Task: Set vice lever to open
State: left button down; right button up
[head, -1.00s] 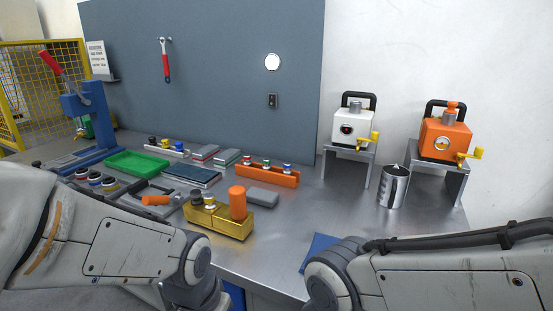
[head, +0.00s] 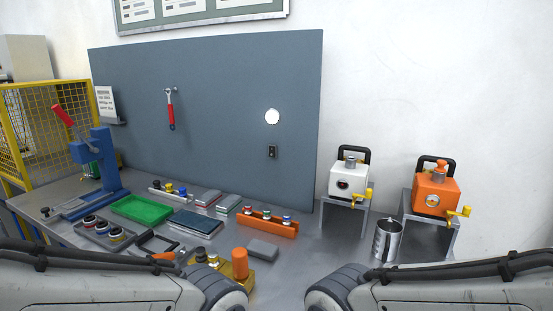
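A low grey frame-like fixture (head: 154,240) with an orange handle (head: 164,256) lies near the front left of the bench and looks like the vice. The handle is partly hidden by my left arm, and I cannot tell how the lever is set. A blue press (head: 103,168) with a red-gripped lever (head: 62,115) stands at the far left; its lever is raised and slanted. Only the links of my two arms show along the bottom edge. Both grippers are out of view.
A gold block with an orange cylinder (head: 239,262) stands beside the grey fixture. Behind are a green tray (head: 141,209), a dark blue panel (head: 195,222) and an orange rack (head: 267,225). A metal cup (head: 387,240) and two pumps on stands are at right.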

aim_at(171, 256)
jog(key=u, duration=0.35)
jog(key=k, duration=0.1)
jog(key=u, duration=0.5)
jog(key=i, duration=0.3)
jog(key=z, duration=0.15)
